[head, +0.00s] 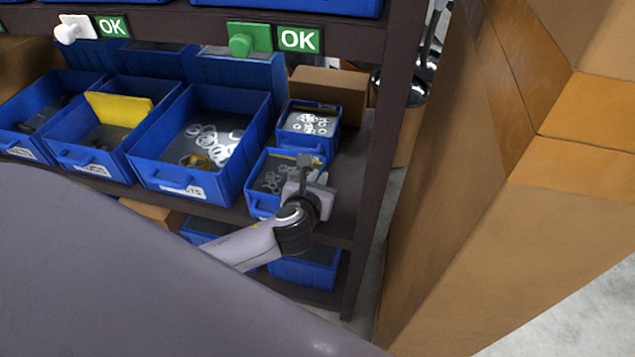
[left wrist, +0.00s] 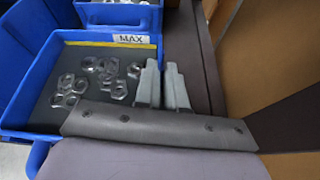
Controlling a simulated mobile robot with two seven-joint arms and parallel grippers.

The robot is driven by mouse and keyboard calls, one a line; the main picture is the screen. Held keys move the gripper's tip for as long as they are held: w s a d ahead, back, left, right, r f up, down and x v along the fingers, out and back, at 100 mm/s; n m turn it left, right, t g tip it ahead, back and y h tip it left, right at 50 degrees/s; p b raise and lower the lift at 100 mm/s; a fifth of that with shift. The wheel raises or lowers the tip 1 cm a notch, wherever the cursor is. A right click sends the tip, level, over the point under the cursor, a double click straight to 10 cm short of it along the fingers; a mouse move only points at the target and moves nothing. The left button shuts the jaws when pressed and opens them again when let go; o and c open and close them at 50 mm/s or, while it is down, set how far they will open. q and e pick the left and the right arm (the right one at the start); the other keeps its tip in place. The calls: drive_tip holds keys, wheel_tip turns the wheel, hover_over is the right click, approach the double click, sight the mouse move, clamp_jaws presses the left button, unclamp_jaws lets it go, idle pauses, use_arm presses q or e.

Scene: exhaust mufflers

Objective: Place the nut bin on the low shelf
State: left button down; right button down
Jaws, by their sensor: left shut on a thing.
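The nut bin (head: 256,188) is a small blue open bin with metal nuts in it. It sits on the shelf (head: 345,190) at the right end of the row of bins. In the left wrist view the bin (left wrist: 32,85) shows nuts, a yellow line and a MAX label on its far wall. My left gripper (head: 313,172) is at the bin's right side, shut on its right wall. Its two grey fingers (left wrist: 163,87) stand close together there in the left wrist view. The gripper hides part of the bin. My right gripper is not in view.
Another small blue bin (head: 308,120) with metal parts stands right behind. A larger blue bin (head: 213,145) is close on the left. A dark shelf post (head: 378,170) and stacked cardboard boxes (head: 490,230) bound the right. A lower shelf holds more blue bins (head: 305,270).

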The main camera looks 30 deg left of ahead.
use_arm(q)
drive_tip(key=shift+r, duration=0.15)
drive_tip(key=c, duration=1.2)
unclamp_jaws()
drive_tip(key=p+v, duration=0.3)
drive_tip(key=v, duration=0.9)
drive_tip(key=s+d+f+n+g+h, duration=0.1)
drive_tip(key=s+f+n+h, duration=0.1)
drive_tip(key=n, duration=0.8)
drive_tip(key=s+d+f+n+g+h, duration=0.1)
drive_tip(key=s+f+n, duration=0.3)
drive_tip(key=n, duration=0.7)
drive_tip(key=s+d+f+n+h, duration=0.1)
drive_tip(key=s+f+n+h, duration=0.2)
drive_tip(key=n, duration=0.8)
drive_tip(key=shift+s+f+g, duration=0.3)
drive_tip(key=shift+f+g, duration=0.1)
